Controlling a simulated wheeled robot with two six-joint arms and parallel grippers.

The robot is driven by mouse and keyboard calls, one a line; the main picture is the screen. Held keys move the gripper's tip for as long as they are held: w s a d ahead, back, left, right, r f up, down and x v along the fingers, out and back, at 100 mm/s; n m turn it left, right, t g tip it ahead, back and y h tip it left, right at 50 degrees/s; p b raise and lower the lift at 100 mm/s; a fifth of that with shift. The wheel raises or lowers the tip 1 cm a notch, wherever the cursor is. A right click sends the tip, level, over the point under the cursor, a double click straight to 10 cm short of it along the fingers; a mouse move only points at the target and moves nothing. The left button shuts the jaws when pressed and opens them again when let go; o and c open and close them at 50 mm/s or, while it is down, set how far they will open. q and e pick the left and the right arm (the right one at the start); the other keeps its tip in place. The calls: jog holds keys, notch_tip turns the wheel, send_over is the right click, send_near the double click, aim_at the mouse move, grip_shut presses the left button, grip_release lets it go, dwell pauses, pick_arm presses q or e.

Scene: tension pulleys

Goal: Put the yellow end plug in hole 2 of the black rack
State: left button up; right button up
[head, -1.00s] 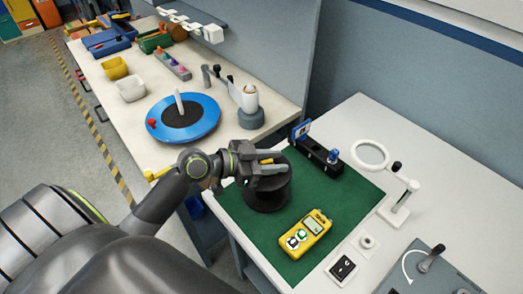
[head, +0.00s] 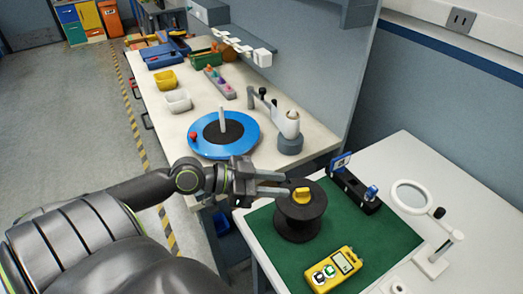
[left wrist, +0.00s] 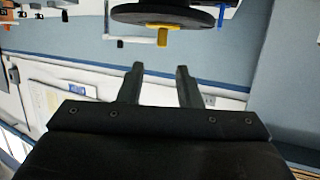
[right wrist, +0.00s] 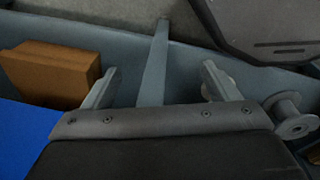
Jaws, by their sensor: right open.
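The yellow end plug (head: 301,195) sits on top of the black spool (head: 297,222) on the green mat. My left gripper (head: 286,185) is open and empty, its fingertips just left of the plug and apart from it. In the left wrist view, the plug (left wrist: 168,42) shows beyond the open fingers, against the dark spool flange (left wrist: 150,13). My right gripper (right wrist: 158,85) is open and empty.
A yellow meter (head: 333,270) lies in front of the spool. A white magnifier stand (head: 433,262) is right of the mat (head: 400,240). A blue turntable (head: 250,140) stands on the back bench. In the right wrist view, a brown box (right wrist: 50,72) and a grey spool (right wrist: 292,120) show.

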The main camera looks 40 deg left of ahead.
pick_arm(q)
jog(key=shift+v, duration=1.5)
